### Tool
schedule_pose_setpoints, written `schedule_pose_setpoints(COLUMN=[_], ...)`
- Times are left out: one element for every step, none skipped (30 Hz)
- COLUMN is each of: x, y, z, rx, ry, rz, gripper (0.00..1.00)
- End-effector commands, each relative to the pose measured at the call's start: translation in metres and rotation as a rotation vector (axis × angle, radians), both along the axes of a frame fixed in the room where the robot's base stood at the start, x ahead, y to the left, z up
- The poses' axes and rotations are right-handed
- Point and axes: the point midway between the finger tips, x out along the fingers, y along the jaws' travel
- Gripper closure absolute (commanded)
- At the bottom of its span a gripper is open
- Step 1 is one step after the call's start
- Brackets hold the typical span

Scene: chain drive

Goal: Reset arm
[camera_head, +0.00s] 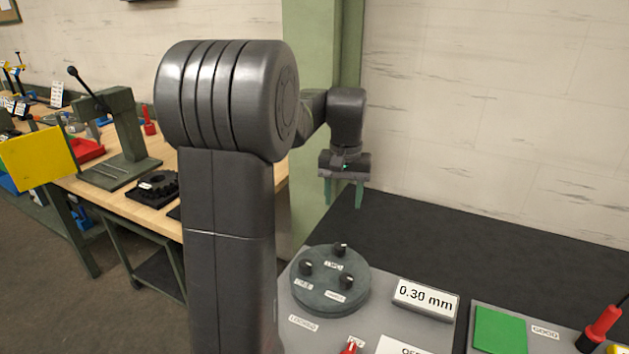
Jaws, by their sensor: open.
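My gripper (344,192) hangs in the air with its two greenish fingers pointing down. The fingers are apart and nothing shows between them. It is above and behind the round dark disc (329,297) on the grey panel, clear of it. My arm's large dark links stand in the middle of the view and hide part of the wooden bench and the panel's left side.
A sign reading 0.30 mm (425,298) stands right of the disc. A green pad (500,331) and a red-handled tool (602,325) are at the right front. A wooden bench (118,196) carries a lever press (121,140). The black surface (480,240) behind is bare.

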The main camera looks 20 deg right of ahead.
Motion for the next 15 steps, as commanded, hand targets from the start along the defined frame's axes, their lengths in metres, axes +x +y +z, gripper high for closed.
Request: schedule_pose_setpoints(x=[0.0, 0.0, 0.0, 0.0, 0.0, 0.0, 0.0, 0.0, 0.0, 0.0, 0.0, 0.0, 0.0, 0.0, -0.001], y=[0.0, 0.0, 0.0, 0.0, 0.0, 0.0, 0.0, 0.0, 0.0, 0.0, 0.0, 0.0, 0.0, 0.0, 0.0], z=[0.0, 0.0, 0.0, 0.0, -0.001, -0.002, -0.004, -0.005, -0.009, -0.013, -0.017, -0.023, -0.028, -0.034, -0.041], rx=[0.0, 0.0, 0.0, 0.0, 0.001, 0.001, 0.001, 0.001, 0.001, 0.002, 0.002, 0.002, 0.003, 0.003, 0.003], ry=[0.0, 0.0, 0.0, 0.0, 0.001, 0.001, 0.001, 0.001, 0.002, 0.002, 0.003, 0.002, 0.004, 0.004, 0.004], rz=[0.0, 0.0, 0.0, 0.0, 0.0, 0.0, 0.0, 0.0, 0.0, 0.0, 0.0, 0.0, 0.0, 0.0, 0.0], gripper=[0.48, 0.48, 0.48, 0.48, 0.48, 0.48, 0.48, 0.48, 0.48, 0.48, 0.48, 0.48, 0.48, 0.48, 0.48])
